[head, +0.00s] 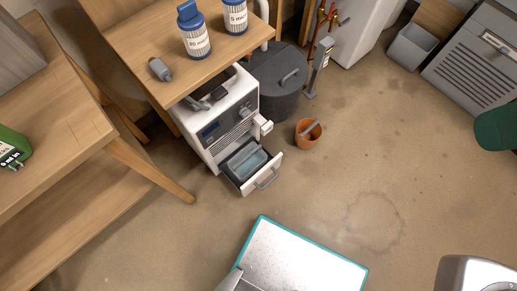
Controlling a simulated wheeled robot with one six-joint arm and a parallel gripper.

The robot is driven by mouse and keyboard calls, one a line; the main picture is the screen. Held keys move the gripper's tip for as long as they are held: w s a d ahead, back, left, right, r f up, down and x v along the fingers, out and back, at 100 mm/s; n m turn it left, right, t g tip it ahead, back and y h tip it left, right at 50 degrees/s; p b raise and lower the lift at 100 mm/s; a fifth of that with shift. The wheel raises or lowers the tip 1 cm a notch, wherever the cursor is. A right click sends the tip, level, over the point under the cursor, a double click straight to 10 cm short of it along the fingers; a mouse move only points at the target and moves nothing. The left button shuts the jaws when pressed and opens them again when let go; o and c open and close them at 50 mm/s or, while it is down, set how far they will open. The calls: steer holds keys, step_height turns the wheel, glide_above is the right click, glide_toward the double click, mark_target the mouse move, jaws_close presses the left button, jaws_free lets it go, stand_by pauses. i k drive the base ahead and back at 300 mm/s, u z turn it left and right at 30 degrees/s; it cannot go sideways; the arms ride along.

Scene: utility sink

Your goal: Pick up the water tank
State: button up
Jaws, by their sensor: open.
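The water tank (249,164) sits in the pulled-out lower drawer of a white appliance (226,112). It looks bluish and translucent, with a grey bar across its top. The drawer's front panel (263,176) has a grey handle and stands out over the floor. The drawer walls hide the tank's lower part. My gripper cannot be made out in the head view, so its place relative to the tank does not show.
A wooden table (130,40) with blue-capped bottles (195,38) overhangs the appliance. A terracotta pot (308,132) and a dark lidded bin (275,85) stand right of it. A wooden shelf unit (60,140) is at left.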

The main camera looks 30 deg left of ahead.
mark_target(251, 159)
steer(key=u, duration=0.35)
steer(key=i, duration=0.35)
steer(key=u, duration=1)
